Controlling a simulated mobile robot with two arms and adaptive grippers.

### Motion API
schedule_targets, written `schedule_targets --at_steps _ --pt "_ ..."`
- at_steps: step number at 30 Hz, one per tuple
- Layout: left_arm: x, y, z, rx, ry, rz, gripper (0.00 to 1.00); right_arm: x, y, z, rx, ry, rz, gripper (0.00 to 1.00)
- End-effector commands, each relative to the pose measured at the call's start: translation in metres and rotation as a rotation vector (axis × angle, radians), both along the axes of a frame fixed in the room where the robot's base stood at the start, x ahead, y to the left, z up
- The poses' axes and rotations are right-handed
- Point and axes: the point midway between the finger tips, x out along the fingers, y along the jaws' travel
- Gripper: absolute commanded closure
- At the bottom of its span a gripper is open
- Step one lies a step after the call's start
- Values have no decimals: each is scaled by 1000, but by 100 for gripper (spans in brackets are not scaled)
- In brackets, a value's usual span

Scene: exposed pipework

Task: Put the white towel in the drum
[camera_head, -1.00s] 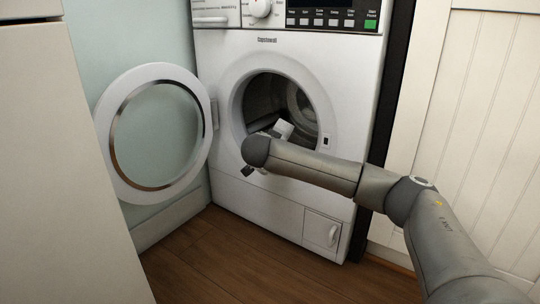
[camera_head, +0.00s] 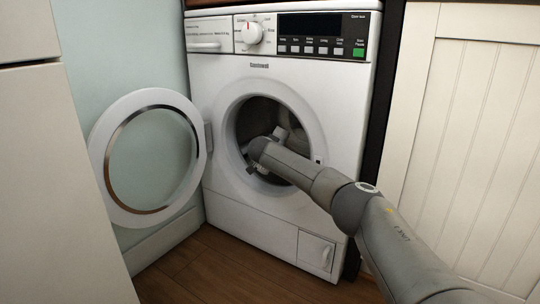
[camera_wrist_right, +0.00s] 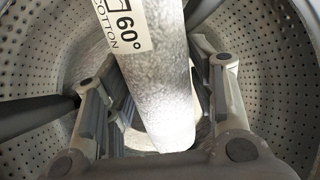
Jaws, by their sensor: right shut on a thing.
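The washing machine's drum (camera_head: 252,115) is open at the front, a dark round opening. My right gripper (camera_wrist_right: 158,95) is inside the perforated metal drum (camera_wrist_right: 265,60) in the right wrist view. It is shut on the white towel (camera_wrist_right: 165,85), a pale fuzzy roll with a "60° COTTON" label, standing between the fingers. In the head view my right arm reaches into the opening and hides most of the gripper and the towel. My left gripper is out of view.
The round washer door (camera_head: 150,158) stands swung open to the left. A white panelled cabinet (camera_head: 475,130) is close on the right, and a pale cabinet (camera_head: 65,160) on the near left. Wooden floor (camera_head: 215,270) lies clear in front.

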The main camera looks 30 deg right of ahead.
Motion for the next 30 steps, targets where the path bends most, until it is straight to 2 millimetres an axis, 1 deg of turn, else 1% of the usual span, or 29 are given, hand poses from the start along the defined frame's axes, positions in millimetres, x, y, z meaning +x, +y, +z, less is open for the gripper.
schedule_targets --at_steps 4,9,18,26,27,30 --pt "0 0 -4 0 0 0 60 10 -5 -1 4 0 1 82" --pt "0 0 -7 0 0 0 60 17 -11 0 4 0 1 82" --pt "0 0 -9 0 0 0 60 20 -17 2 0 -4 1 82" --pt "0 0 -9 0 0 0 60 20 -17 2 -1 -3 1 82" --pt "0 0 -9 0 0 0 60 20 -17 2 -1 -3 1 48" --pt "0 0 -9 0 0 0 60 20 -17 2 -1 -3 0 35"
